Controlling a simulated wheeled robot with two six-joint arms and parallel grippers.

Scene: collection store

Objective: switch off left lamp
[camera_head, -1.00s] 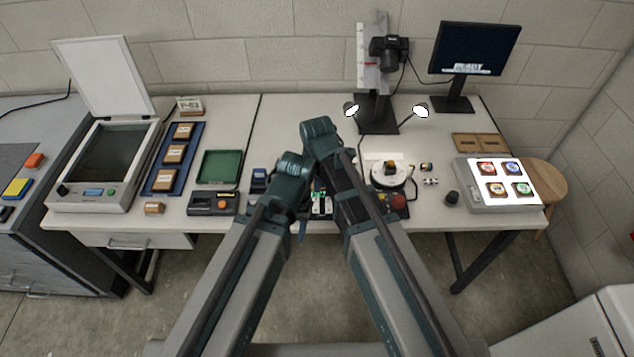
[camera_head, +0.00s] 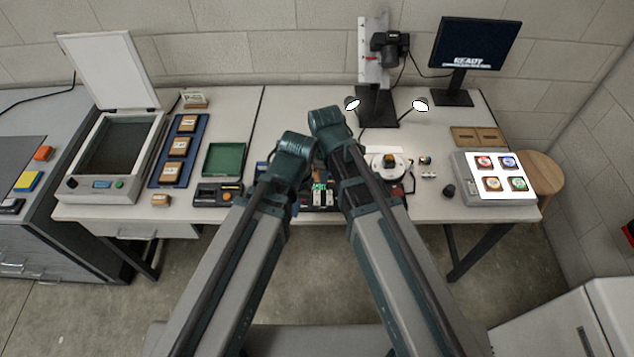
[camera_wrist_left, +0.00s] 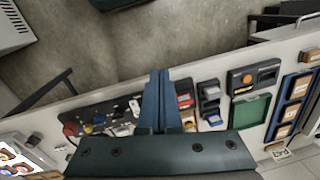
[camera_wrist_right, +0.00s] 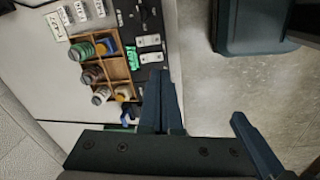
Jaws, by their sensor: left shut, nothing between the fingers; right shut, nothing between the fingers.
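The left lamp (camera_head: 352,104) is a small dark lamp with a bright white face, left of the camera stand at the back of the table. It looks lit. A matching right lamp (camera_head: 420,105) is also bright. No lamp switch can be made out. My left gripper shows in the left wrist view (camera_wrist_left: 160,100), shut and empty, over the table's front edge near the control panel. My right gripper shows in the right wrist view (camera_wrist_right: 160,103), shut and empty, near a wooden tray of small coloured rolls. In the head view both gripper tips are mostly hidden by my arms.
A copy stand (camera_head: 376,106) with a camera stands between the lamps, beside a monitor (camera_head: 473,46). A round white turntable (camera_head: 372,166) and a light panel (camera_head: 464,190) are at right. An open scanner (camera_head: 75,190), blue tray (camera_head: 159,181) and green tray (camera_head: 223,160) are at left.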

